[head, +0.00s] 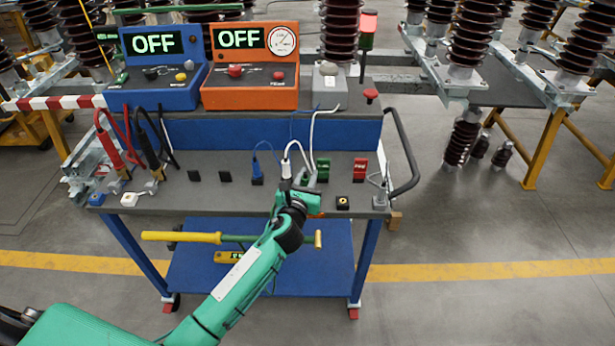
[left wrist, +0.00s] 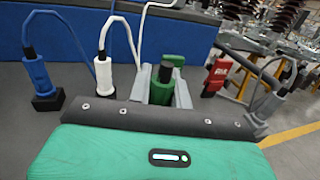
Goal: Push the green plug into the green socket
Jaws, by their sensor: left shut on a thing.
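The green plug (left wrist: 161,91), with a dark round end, is between the grey fingers of my left gripper (left wrist: 162,97) in the left wrist view. In the head view my left gripper (head: 303,184) is over the front part of the bench top, and its wrist hides most of the plug. A green block that looks like the green socket (head: 323,168) stands just behind and to the right of the gripper. It shows partly behind the plug in the left wrist view (left wrist: 178,60). I cannot tell whether plug and socket touch. My right gripper is not in view.
A white plug (left wrist: 102,75) and a blue plug (left wrist: 38,75) stand upright to the left, with cables. A red block (head: 360,169) and a grey plug (head: 381,189) stand to the right. A bent black handle (head: 404,150) edges the bench (head: 225,202) at right.

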